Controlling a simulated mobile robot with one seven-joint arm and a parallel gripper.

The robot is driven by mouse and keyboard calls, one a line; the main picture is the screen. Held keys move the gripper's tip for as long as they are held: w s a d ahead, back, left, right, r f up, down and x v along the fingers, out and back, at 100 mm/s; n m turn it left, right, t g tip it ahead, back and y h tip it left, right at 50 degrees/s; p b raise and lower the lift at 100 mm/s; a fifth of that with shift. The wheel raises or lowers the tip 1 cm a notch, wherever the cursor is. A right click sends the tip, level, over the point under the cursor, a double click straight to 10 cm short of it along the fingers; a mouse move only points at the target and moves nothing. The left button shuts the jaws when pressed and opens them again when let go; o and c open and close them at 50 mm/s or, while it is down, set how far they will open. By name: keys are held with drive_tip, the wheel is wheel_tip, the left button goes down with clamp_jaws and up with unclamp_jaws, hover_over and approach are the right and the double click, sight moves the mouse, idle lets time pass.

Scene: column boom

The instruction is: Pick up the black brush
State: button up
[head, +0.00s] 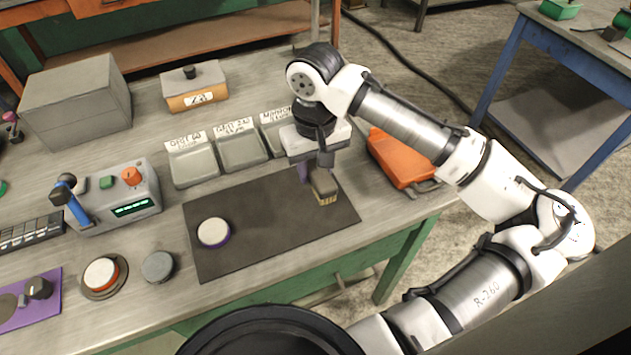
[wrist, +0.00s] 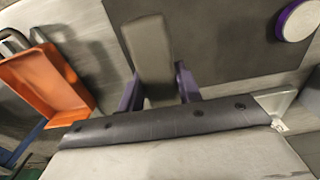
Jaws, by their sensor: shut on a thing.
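The black brush (head: 323,184), a small dark block with a tan bristle edge, is at the right part of the dark mat (head: 265,240). My gripper (head: 312,172) is above it, with its purple fingers reaching down to the block. In the wrist view the brush (wrist: 150,48) stands between the two purple fingers of my gripper (wrist: 160,88), which are shut on it. Its near end is hidden by the gripper body. I cannot tell whether the brush touches the mat or hangs just above it.
A white-topped round disc (head: 213,232) lies on the mat's left part. Labelled grey trays (head: 194,165) stand behind the mat. An orange bin (head: 400,158) is close to the right of my gripper. A control box (head: 120,196) stands left. The mat's middle is clear.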

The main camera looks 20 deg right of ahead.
sight(314, 165)
wheel_tip(314, 165, up, 14)
drive_tip(key=shift+r+b, duration=0.15)
drive_tip(key=shift+b, duration=0.3)
drive_tip(key=o, duration=0.5)
drive_tip(key=c, duration=0.4)
drive_tip(key=shift+o, duration=0.2)
drive_tip(key=shift+a, duration=0.1)
